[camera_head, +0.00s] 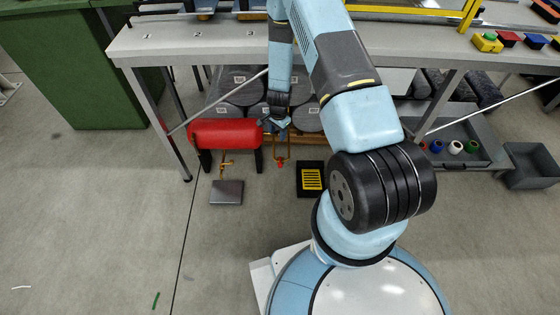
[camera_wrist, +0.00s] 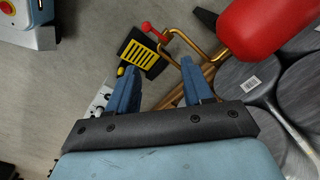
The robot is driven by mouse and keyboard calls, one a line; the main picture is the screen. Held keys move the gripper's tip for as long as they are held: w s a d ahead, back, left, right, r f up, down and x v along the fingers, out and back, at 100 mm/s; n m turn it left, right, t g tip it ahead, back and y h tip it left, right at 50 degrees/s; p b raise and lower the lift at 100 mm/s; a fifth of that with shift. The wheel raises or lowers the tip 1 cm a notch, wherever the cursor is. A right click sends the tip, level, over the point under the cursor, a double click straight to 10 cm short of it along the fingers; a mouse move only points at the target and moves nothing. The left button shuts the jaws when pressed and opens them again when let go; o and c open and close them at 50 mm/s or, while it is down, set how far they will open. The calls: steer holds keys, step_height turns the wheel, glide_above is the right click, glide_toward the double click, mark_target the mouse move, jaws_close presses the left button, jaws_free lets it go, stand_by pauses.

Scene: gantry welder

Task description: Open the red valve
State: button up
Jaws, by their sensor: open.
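The red valve handle (camera_head: 280,163) is a small red piece at the low end of a brass pipe, beside the red tank (camera_head: 225,132) under the workbench. In the wrist view the red handle (camera_wrist: 152,31) lies beyond my fingertips, near the top middle, next to bent brass pipe (camera_wrist: 183,37). The tank (camera_wrist: 262,25) fills the upper right there. My gripper (camera_wrist: 159,66) is open, its two blue fingers apart, with floor and some brass pipe showing between them. It touches neither handle nor tank, as far as I see. In the head view my gripper (camera_head: 279,114) is small and partly hidden among the pipes.
A black pad with a yellow grille (camera_head: 311,179) lies on the floor near the handle. Grey cylinders (camera_head: 232,82) are stacked behind, under the workbench (camera_head: 190,42). A bench leg (camera_head: 163,125) stands left of the tank.

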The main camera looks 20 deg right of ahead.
glide_above(280, 164)
step_height(280, 164, down, 7)
steer(key=shift+m, duration=0.4)
step_height(280, 164, down, 14)
steer(key=shift+r, duration=0.15)
steer(key=shift+s, duration=0.1)
jaws_close()
stand_by(0.4)
